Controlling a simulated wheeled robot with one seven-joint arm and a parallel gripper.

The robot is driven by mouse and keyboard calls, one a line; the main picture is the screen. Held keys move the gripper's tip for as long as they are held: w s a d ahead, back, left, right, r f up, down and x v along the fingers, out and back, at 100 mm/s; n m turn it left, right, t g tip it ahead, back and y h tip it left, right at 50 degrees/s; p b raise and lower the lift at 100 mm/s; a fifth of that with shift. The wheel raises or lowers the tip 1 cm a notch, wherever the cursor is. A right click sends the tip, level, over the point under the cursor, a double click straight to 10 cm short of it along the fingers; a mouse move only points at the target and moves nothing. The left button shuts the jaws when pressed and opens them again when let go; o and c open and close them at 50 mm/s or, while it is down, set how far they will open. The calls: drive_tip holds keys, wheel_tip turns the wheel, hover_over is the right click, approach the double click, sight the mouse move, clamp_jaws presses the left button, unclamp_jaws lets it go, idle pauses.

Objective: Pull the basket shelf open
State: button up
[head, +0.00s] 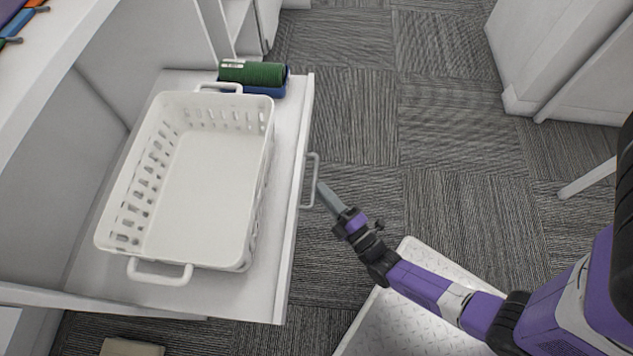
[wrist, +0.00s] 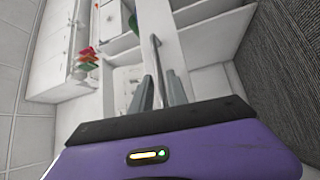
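The basket shelf (head: 286,225) is a white pull-out shelf at the left of the head view, standing out from the white cabinet. A white basket (head: 200,195) with slotted walls sits on it. The shelf's upright front panel carries a pale bar handle (head: 315,182). My gripper (head: 321,187) is at this handle, reaching in from the right. In the wrist view the handle (wrist: 155,55) runs between the two grey fingers of my gripper (wrist: 161,80), which stand apart with gaps beside the bar. Contact with the bar cannot be made out.
A green roll (head: 252,73) lies in a blue holder behind the basket. White furniture (head: 560,60) stands at the upper right. Grey carpet (head: 400,130) is clear between it and the shelf. A beige object (head: 132,347) lies on the floor at the lower left.

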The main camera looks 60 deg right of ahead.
drive_tip(key=shift+v, duration=1.9)
drive_tip(key=s+a+r+m+g+y, duration=0.15)
drive_tip(key=s+a+r+m, duration=0.25)
drive_tip(key=r, duration=0.5)
drive_tip(key=s+a+r+m+g+y+p, duration=0.1)
drive_tip(key=s+a+r+m+y, duration=0.25)
drive_tip(key=r, duration=0.55)
drive_tip(key=s+a+r+m+g, duration=0.2)
drive_tip(key=s+a+r+m, duration=0.3)
drive_tip(key=r, duration=0.5)
wheel_tip(320, 180, up, 20)
drive_tip(key=d+p, duration=0.1)
drive_tip(key=p, duration=2)
drive_tip(key=shift+d+m, duration=0.25)
drive_tip(key=shift+m, duration=0.2)
drive_tip(key=shift+t, duration=0.25)
